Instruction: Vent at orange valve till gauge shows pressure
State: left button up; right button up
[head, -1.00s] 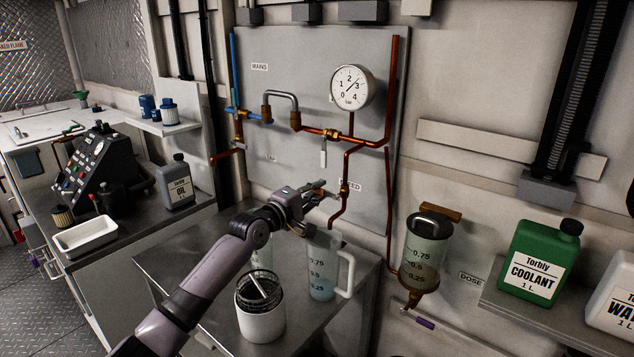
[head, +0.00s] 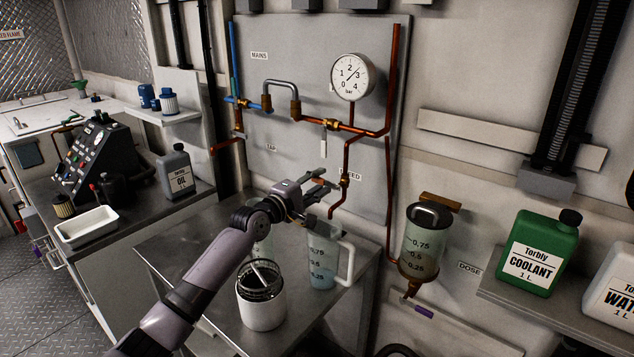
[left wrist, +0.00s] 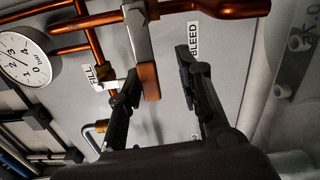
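The bleed valve (head: 345,181) sits on the copper pipe at the lower right of the wall panel. In the left wrist view its lever, with an orange end (left wrist: 150,82), hangs beside the BLEED label. My left gripper (head: 328,181) is open at this valve; in the left wrist view its fingers (left wrist: 158,70) stand apart, with the orange end between or just beyond them. I cannot tell whether they touch. The round gauge (head: 352,77) has its needle pointing up and right, between 2 and 3 bar. My right gripper is not in view.
A measuring jug (head: 322,262) stands below the gripper on the metal table (head: 190,250), beside a white container (head: 261,308). Another valve with a pale lever (head: 323,147) is above left. A dosing vessel (head: 424,238) hangs to the right, near the green coolant can (head: 537,250).

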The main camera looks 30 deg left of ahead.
pick_arm(q)
jog(key=shift+r, duration=0.1)
jog(key=s+a, duration=0.1)
jog(key=s, duration=1.1)
